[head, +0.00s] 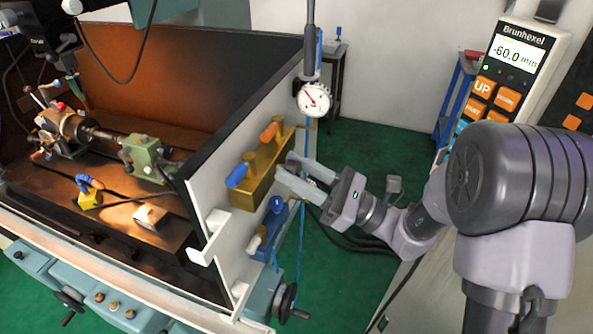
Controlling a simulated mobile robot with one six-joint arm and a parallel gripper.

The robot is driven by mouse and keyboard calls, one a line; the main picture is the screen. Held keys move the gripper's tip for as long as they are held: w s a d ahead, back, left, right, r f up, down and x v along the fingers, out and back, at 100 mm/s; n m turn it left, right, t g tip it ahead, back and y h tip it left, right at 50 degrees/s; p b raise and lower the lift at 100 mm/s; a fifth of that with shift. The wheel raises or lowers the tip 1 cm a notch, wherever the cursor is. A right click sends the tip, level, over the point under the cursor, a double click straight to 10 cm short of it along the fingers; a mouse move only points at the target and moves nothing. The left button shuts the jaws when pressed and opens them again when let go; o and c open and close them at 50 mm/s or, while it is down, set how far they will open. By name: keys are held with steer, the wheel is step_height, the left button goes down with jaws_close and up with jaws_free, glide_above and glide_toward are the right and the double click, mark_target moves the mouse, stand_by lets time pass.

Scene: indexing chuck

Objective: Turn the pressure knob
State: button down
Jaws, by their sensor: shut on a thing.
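My gripper (284,167) reaches in from the right, its two pale fingers at the front face of a brass valve block (262,175). The fingers are closed around a small part at this face, which I take to be the pressure knob; the fingers hide nearly all of it. A round white dial gauge (314,98) with a red needle stands above and right of the block.
A blue valve unit (269,227) with thin blue hoses sits just below the brass block. A white bracket (209,253) sticks out lower left. The machine tray with the chuck (66,128) lies left. A control panel (497,85) reading -60.0 stands right. Green floor is open behind.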

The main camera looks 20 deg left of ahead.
steer(key=n+b, duration=0.1)
steer(key=n+g+b, duration=0.1)
steer(key=shift+f+b, duration=0.35)
steer(key=shift+r+n+g, duration=0.2)
steer(key=shift+n+g, duration=0.1)
steer(key=shift+n, duration=0.2)
steer(key=shift+r, duration=0.2)
steer(key=c, duration=1)
jaws_free()
steer(key=shift+d+f, duration=0.2)
steer(key=shift+f, duration=0.05)
steer(key=b+v, duration=0.2)
steer(key=v, duration=0.5)
